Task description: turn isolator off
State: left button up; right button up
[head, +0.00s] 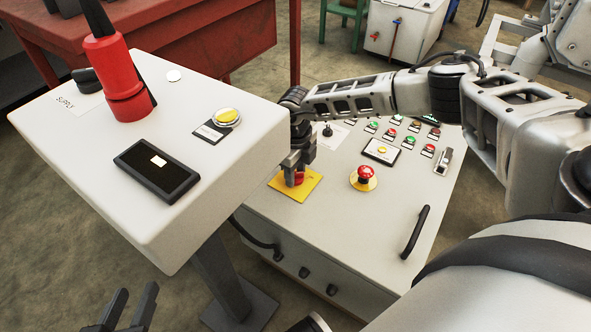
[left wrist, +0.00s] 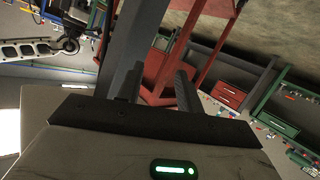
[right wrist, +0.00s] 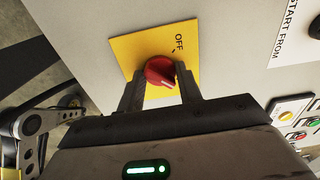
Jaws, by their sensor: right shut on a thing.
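The isolator is a red rotary knob (right wrist: 160,73) on a yellow plate (right wrist: 128,48) marked OFF, in the right wrist view. In the head view the knob (head: 299,178) and the yellow plate (head: 308,190) are on the top panel of a white cabinet. My right gripper (right wrist: 160,88) is shut on the knob, one finger on each side of it. In the head view the right gripper (head: 297,165) comes down on the knob from above and partly hides it. My left gripper (head: 130,308) is open and empty at the bottom left, away from the cabinet.
A white supply pedestal (head: 180,200) with a red handle (head: 125,85) stands left of the cabinet, close to my right gripper. A red emergency button (head: 365,174), several small buttons and a black handle (head: 415,232) are on the cabinet (head: 330,225).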

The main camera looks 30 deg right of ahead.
jog(key=n, duration=0.3)
jog(key=shift+n+p, duration=0.4)
jog(key=n, duration=0.2)
jog(key=shift+n, duration=0.4)
jog(key=n, duration=0.2)
jog(key=shift+n, duration=0.4)
jog(key=n, duration=0.3)
jog(key=n+b, duration=0.1)
jog(key=n, duration=0.2)
pick_arm(q)
jog(key=shift+r, duration=0.25)
pick_arm(e)
jog(key=shift+n, duration=1.2)
pick_arm(q)
jog(key=shift+w, duration=0.1)
